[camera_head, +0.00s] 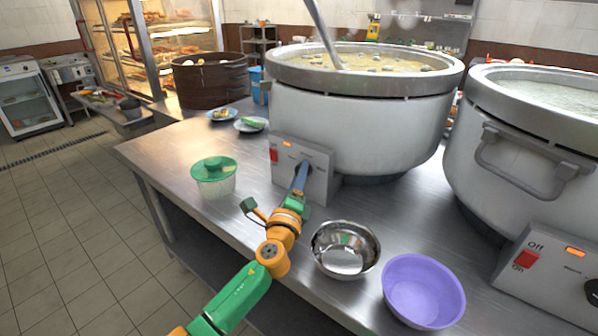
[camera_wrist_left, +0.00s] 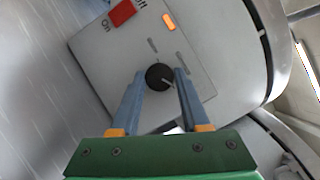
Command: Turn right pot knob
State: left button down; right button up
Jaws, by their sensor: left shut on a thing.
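The left pot (camera_head: 360,120) is a big grey stockpot full of congee. Its control box (camera_head: 283,165) has a red switch and an orange light. My left gripper (camera_head: 304,168) is at this box, with its blue fingers on both sides of the black knob (camera_wrist_left: 160,77), shut on it. In the head view the fingers hide this knob. The right pot (camera_head: 520,150) is cut off by the picture edge. Its black knob (camera_head: 592,291) shows at the far right edge on its own control box (camera_head: 545,285), away from my gripper. My right gripper is not in view.
A steel bowl (camera_head: 345,250) and a purple bowl (camera_head: 424,290) stand near the table's front edge, close to my left arm. A green-lidded container (camera_head: 214,175) stands left of it. Two small plates and a dark steamer (camera_head: 210,82) are farther back. The steel table (camera_head: 165,150) is bare at the left.

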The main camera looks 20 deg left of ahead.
pick_arm(q)
jog(key=shift+r+n+g+h+p, duration=0.2)
jog(key=shift+n+g+p, duration=0.65)
jog(key=shift+n+p, duration=1.15)
jog(key=shift+r+n+g+h+p, duration=0.1)
jog(key=shift+n+g+h+p, duration=0.25)
jog(key=shift+n+g+p, duration=1.6)
jog(key=shift+r+n+t+h+p, duration=0.25)
jog(key=shift+n+p, duration=0.8)
jog(key=shift+p, duration=2.1)
jog(key=shift+f, duration=0.15)
jog(key=shift+c, duration=1.9)
grip_release()
